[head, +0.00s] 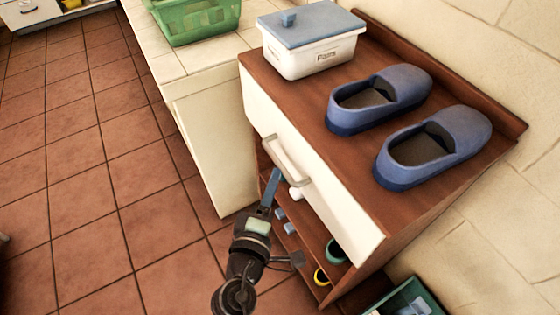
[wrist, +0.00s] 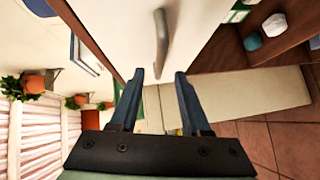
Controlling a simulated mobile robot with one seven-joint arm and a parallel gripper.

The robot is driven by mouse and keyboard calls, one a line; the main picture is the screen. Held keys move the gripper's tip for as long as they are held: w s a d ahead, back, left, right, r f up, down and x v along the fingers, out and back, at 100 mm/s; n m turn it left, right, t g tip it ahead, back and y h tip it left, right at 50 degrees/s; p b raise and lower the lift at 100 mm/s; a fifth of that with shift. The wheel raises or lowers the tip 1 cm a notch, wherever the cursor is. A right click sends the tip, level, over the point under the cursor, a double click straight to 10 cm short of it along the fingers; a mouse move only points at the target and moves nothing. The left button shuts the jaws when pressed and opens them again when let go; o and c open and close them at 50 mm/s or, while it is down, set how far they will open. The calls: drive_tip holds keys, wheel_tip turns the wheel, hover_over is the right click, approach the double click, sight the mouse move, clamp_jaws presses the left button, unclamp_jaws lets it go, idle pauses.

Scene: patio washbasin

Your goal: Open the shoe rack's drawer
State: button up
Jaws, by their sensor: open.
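The shoe rack (head: 312,121) is brown wood with a cream drawer front (head: 335,205) below its top. The drawer front looks flush with the rack, so the drawer appears shut. A pale bar handle (head: 285,160) is fixed to the drawer front. My gripper (head: 274,178) is just below the handle in the head view, with its fingers pointing up at the drawer. In the wrist view my gripper (wrist: 160,77) is open and empty, with two blue fingers apart. The handle (wrist: 161,38) lies beyond the fingertips, roughly in line with the gap, not between them.
Two blue shoes (head: 380,98) (head: 433,147) and a white box with a blue lid (head: 310,40) stand on the rack. Several small items sit on the shelves below. A cream counter (head: 205,125) with a green basket (head: 197,20) adjoins at left. The tiled floor (head: 90,150) is open.

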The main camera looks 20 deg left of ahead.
sight(280, 163)
drive_tip(key=w, duration=0.4)
drive_tip(key=w+a+f, duration=0.1)
drive_tip(key=w, duration=0.1)
drive_tip(key=shift+w, duration=0.25)
drive_tip(key=shift+c, duration=0.3)
clamp_jaws()
idle(1.0)
